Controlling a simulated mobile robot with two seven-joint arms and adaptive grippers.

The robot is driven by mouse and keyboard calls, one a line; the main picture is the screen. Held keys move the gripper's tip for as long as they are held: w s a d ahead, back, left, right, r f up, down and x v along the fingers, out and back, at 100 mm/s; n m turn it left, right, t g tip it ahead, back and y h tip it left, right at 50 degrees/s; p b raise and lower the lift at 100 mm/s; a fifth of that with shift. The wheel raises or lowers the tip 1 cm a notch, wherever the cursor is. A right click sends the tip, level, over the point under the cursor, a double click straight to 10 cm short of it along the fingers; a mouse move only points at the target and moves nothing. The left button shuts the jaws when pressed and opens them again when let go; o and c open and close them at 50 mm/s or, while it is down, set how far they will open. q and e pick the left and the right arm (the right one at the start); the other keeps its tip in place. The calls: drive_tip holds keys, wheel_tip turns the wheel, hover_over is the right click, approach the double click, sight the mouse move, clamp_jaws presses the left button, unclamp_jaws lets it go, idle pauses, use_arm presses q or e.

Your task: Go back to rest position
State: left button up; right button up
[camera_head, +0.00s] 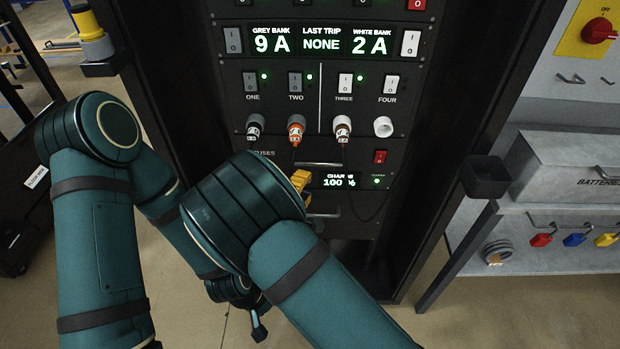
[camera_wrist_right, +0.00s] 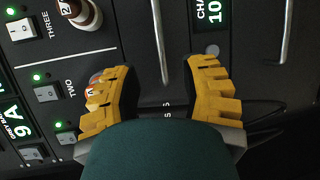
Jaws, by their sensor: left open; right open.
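My right gripper (camera_head: 301,181) is largely hidden behind my right arm in the head view, with yellow fingers showing in front of the rack's lower panel. In the right wrist view it (camera_wrist_right: 156,75) is open, with only dark panel and part of a handle showing between the fingers. My left gripper (camera_head: 258,328) is low in the head view, small and dark, below the rack panels and apart from them. Its fingers are hard to make out and I see nothing held in it.
The rack has plugs under ONE (camera_head: 255,127), TWO (camera_head: 296,129) and THREE (camera_head: 342,128). The white socket under FOUR (camera_head: 382,127) looks empty. Handles (camera_head: 318,164) stick out below. A black holder (camera_head: 487,177) and a grey bench (camera_head: 560,259) stand right.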

drive_tip(key=shift+s+a, duration=0.15)
drive_tip(key=shift+s, duration=0.15)
drive_tip(key=s+d+f+m+g+y, duration=0.2)
drive_tip(key=s+d+f+m+g, duration=0.2)
drive_tip(key=d+f, duration=0.25)
drive_tip(key=s+d+f+m+g+y, duration=0.25)
drive_tip(key=d+f, duration=0.25)
drive_tip(key=f, duration=0.3)
drive_tip(key=s+d+m+g+y, duration=0.2)
drive_tip(key=s+m+g+y, duration=0.3)
drive_tip(key=s, duration=1.2)
drive_tip(key=m+g, duration=0.2)
drive_tip(key=m, duration=0.2)
drive_tip(key=shift+s+d+f+y, duration=0.2)
drive_tip(key=shift+s+y, duration=0.05)
drive_tip(key=shift+y, duration=0.1)
